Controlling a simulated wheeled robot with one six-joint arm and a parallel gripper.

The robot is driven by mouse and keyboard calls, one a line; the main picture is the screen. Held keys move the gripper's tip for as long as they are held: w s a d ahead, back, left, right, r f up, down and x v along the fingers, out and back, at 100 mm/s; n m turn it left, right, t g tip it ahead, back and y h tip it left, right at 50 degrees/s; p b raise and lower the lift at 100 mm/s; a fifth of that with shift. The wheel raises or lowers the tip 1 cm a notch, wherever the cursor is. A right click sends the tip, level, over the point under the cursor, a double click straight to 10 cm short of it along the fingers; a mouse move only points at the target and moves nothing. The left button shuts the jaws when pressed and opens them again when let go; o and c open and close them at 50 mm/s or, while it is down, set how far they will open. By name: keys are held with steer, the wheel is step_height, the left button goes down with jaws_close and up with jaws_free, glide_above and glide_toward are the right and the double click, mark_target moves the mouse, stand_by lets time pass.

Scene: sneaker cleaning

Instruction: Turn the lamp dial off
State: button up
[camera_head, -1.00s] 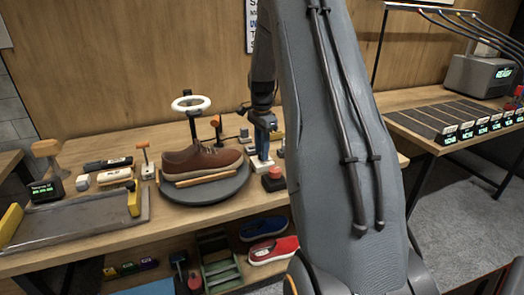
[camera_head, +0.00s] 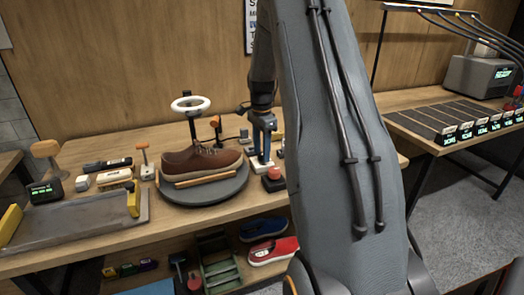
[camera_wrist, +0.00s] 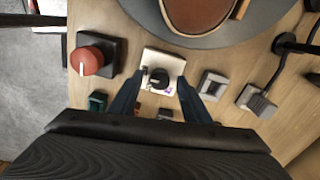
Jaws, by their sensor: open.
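A black dial (camera_wrist: 158,78) with a pale pointer mark sits on a white plate (camera_wrist: 165,60) on the bench. In the wrist view it lies between the fingers of my gripper (camera_wrist: 157,92), which are open, one on each side. I cannot tell whether either finger touches it. In the head view, my gripper (camera_head: 262,142) points down over the white plate (camera_head: 260,165), right of the shoe. The lamp with a white ring (camera_head: 190,104) stands behind the shoe; its ring looks pale and bright, but I cannot tell whether it is lit.
A red knob (camera_wrist: 91,60) on a black base is left of the dial in the wrist view. A grey switch (camera_wrist: 212,86) is on its right. A brown shoe (camera_head: 200,160) sits on a round dark turntable (camera_head: 205,192). A grey tray (camera_head: 80,219) is at the bench's left.

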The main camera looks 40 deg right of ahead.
mark_target(261, 153)
step_height(261, 153, up, 8)
steer(key=shift+f+b, duration=0.15)
steer(key=shift+b, duration=0.7)
steer(key=s+a+n, duration=0.2)
steer(key=a+n, duration=0.1)
steer(key=a, duration=0.2)
steer(key=s+a+f+n, duration=0.1)
steer(key=s+a+n, duration=0.2)
steer(key=a, duration=0.3)
steer(key=s+a+f+n, duration=0.1)
steer(key=s+a+n, duration=0.1)
steer(key=a, duration=0.3)
steer(key=shift+s+a+f+n, duration=0.1)
steer(key=shift+s+a+n, duration=0.25)
steer(key=shift+s, duration=0.25)
steer(key=s+a+f+n, duration=0.4)
steer(key=s+a+n, duration=0.6)
steer(key=s, duration=0.6)
steer(key=shift+a+t, duration=0.3)
steer(key=shift+a, duration=0.55)
steer(key=shift+s+f, duration=0.1)
